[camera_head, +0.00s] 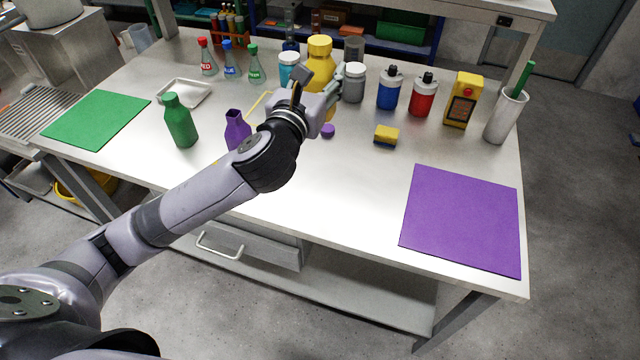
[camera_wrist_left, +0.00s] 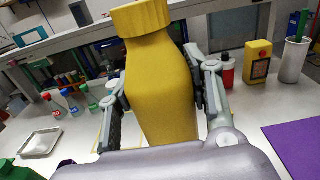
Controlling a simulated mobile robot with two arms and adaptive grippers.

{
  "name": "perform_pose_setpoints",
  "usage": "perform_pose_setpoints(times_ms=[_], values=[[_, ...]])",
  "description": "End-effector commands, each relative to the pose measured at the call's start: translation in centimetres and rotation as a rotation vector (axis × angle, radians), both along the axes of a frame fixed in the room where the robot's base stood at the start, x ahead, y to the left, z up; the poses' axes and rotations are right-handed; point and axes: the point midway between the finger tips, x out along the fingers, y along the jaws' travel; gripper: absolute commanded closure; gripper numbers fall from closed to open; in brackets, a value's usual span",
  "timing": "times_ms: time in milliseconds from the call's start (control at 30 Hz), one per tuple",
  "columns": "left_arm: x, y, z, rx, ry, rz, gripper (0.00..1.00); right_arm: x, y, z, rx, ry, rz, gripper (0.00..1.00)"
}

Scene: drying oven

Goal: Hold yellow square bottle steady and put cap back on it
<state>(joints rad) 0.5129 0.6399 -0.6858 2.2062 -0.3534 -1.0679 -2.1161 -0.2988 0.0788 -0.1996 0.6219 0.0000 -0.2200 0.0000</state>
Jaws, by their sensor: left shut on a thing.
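The yellow bottle (camera_head: 319,77) stands at the back middle of the table, partly hidden by my left gripper. A wide yellow cap (camera_head: 320,46) sits on its top. In the left wrist view the bottle (camera_wrist_left: 160,85) looks upright and large between the fingers, with the cap (camera_wrist_left: 139,18) at the upper edge. My left gripper (camera_wrist_left: 162,92) is shut around the bottle's body, one finger on each side; in the head view the gripper (camera_head: 318,82) is seen from behind. My right gripper is not in view.
An open purple bottle (camera_head: 237,130), a purple cap (camera_head: 327,130) and a green bottle (camera_head: 179,122) are nearer. The front middle is clear beside the purple mat (camera_head: 462,220).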

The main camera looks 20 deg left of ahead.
Motion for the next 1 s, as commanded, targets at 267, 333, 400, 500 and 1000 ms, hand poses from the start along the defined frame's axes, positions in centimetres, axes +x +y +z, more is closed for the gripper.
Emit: perform_pose_setpoints(times_ms=[267,333,400,500,1000], values=[[0.0,0.0,-2.6,-0.001,0.005,0.0,1.0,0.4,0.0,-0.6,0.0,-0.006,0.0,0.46],[-0.1,0.0,-4.5,0.001,0.007,0.0,1.0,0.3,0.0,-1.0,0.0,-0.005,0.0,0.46],[-0.1,0.0,-6.5,0.0,0.008,-0.001,1.0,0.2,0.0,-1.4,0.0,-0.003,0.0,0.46],[-0.1,0.0,-9.2,0.0,0.007,0.0,1.0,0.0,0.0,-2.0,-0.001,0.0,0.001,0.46],[0.0,0.0,-15.8,0.0,-0.002,-0.001,1.0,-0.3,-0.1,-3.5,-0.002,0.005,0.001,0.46]])
